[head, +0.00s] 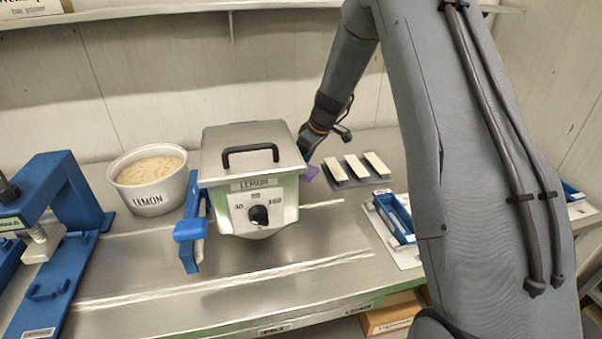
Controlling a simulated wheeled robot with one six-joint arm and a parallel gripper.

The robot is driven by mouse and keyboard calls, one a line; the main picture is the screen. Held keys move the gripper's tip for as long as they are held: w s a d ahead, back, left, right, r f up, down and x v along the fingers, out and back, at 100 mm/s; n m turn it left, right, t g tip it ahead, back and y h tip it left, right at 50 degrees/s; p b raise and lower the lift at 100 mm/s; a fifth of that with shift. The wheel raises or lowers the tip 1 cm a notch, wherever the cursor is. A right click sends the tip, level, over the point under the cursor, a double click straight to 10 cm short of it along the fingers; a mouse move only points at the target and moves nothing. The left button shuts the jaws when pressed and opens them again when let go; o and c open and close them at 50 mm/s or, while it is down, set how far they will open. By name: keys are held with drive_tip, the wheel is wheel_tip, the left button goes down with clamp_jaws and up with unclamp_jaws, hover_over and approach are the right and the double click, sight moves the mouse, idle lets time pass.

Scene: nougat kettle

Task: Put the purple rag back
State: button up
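A small piece of the purple rag (311,172) shows at the right edge of the kettle (243,162); the rest of it is hidden behind the kettle. My gripper (305,152) points down just above the purple piece, behind the kettle's right side. Its fingertips are mostly hidden, so I cannot tell whether it is shut on the rag or only over it. The kettle is a grey metal box with a black lid handle, a LEMON label and a dial on its front.
A white LEMON tub (150,190) stands left of the kettle. A blue press (50,225) is at the far left. Right of the rag are several pale bars on a grey plate (357,182) and a blue tray (395,218). The bench front (200,300) is mostly clear.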

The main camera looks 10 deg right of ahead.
wheel_tip(320, 180, down, 4)
drive_tip(key=shift+r+p, duration=0.1)
drive_tip(key=shift+p, duration=0.65)
drive_tip(key=shift+f, duration=0.25)
drive_tip(key=shift+f, duration=0.2)
drive_tip(key=o, duration=1)
drive_tip(key=shift+o, duration=0.2)
drive_tip(key=shift+r, duration=0.2)
